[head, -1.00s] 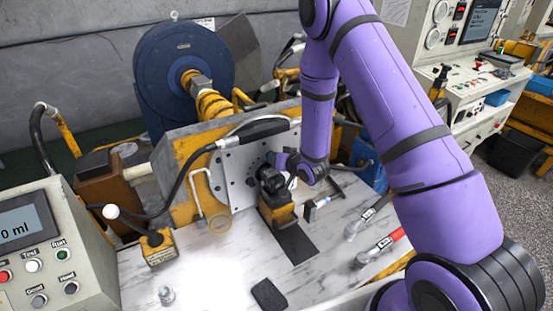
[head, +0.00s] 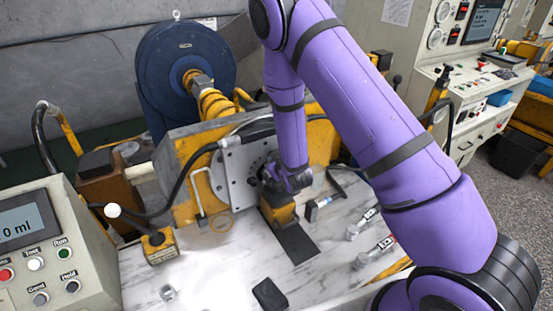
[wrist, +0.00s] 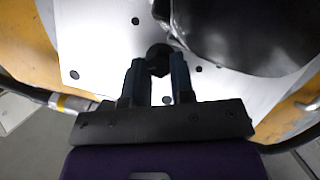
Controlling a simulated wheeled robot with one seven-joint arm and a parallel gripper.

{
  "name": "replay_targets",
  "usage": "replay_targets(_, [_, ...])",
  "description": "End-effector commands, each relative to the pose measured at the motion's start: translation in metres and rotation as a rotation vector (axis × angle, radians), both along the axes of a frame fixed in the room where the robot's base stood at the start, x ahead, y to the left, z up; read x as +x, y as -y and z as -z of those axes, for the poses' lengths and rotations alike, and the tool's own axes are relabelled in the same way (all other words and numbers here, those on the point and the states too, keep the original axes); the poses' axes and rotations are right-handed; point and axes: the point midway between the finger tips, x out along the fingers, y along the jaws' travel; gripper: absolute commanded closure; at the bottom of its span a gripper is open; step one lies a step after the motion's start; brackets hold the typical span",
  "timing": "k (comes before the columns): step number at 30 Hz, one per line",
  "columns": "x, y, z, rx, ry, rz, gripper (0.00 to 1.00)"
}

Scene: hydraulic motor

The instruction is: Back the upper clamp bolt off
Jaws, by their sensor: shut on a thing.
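The upper clamp bolt (wrist: 158,58) shows in the wrist view as a dark bolt head in front of a pale drilled plate (wrist: 95,50). My gripper (wrist: 157,80) has one finger on each side of the bolt head and is shut on it. The dark motor body (wrist: 240,35) is close beside the bolt, at the upper right. In the head view my gripper (head: 284,181) is at the top of the motor, in front of the same plate (head: 228,178). There the bolt is hidden behind my gripper and wrist.
A yellow block (head: 279,208) stands under the motor on the marble-patterned bench (head: 225,270). A black hose (head: 190,165) runs past the plate's left side. Tools with handles (head: 365,222) lie at the right. A control box (head: 45,250) stands at the left, its display reading 0 ml.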

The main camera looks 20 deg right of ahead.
Motion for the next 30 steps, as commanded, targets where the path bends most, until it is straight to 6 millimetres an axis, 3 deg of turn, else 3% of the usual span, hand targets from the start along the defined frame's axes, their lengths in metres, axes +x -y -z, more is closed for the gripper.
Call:
replay_targets(12, [-0.0003, -0.0015, 0.0010, -0.181, 0.036, 0.000, 1.00])
replay_targets(28, [-0.0003, -0.0018, 0.0011, -0.203, 0.040, 0.000, 1.00])
replay_targets(29, [-0.0003, -0.0018, 0.0011, -0.203, 0.040, 0.000, 0.75])
replay_targets(30, [-0.0003, -0.0018, 0.0011, -0.203, 0.040, 0.000, 0.66])
